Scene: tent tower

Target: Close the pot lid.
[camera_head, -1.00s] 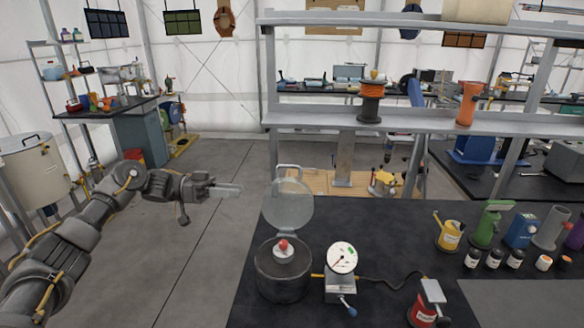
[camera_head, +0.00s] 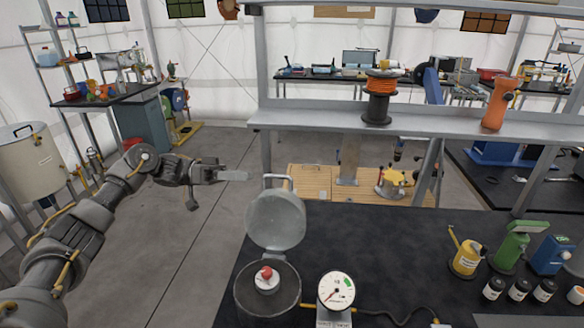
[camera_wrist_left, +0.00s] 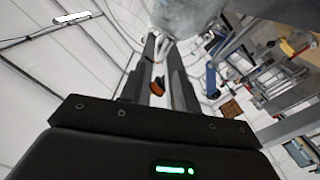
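The dark round pot (camera_head: 246,296) stands near the left edge of the black table. Its grey round lid (camera_head: 275,222) is open, standing up at the pot's far side with its handle on top. A piece with a red knob (camera_head: 267,273) sits inside the pot's mouth. My left gripper (camera_head: 240,175) is left of and beyond the lid, above the floor, its fingers pointing right and apart from the lid. In the left wrist view its two fingers (camera_wrist_left: 160,75) show a gap with nothing held. My right gripper is not in view.
A white dial gauge (camera_head: 336,290) stands just right of the pot. A yellow oil can (camera_head: 466,253) and several bottles stand farther right. A shelf frame (camera_head: 400,121) spans the table's far side. The table's middle is clear.

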